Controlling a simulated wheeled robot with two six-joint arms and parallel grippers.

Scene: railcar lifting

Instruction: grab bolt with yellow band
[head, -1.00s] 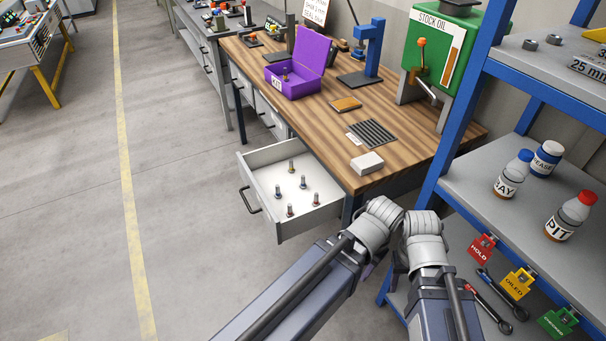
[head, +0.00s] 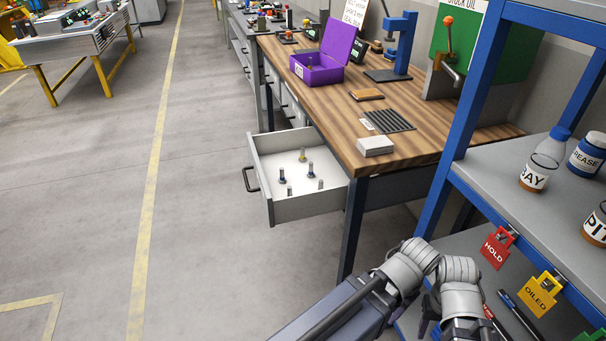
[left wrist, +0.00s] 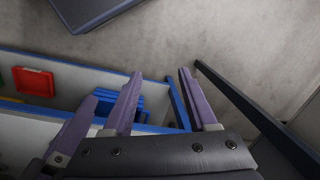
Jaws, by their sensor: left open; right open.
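Several upright bolts stand in the open drawer (head: 310,209) in the head view. The rearmost bolt (head: 303,154) looks yellowish, but its band is too small to be certain. Other bolts (head: 310,168) stand in front of it, some with dark or bluish bases. No bolt shows in that view.
The drawer belongs to a wooden workbench (head: 430,142) with a purple box (head: 322,76) and a blue press (head: 397,45). A blue-framed shelf (head: 470,203) with bottles and hanging tags stands close at right. Open floor lies left of the drawer.

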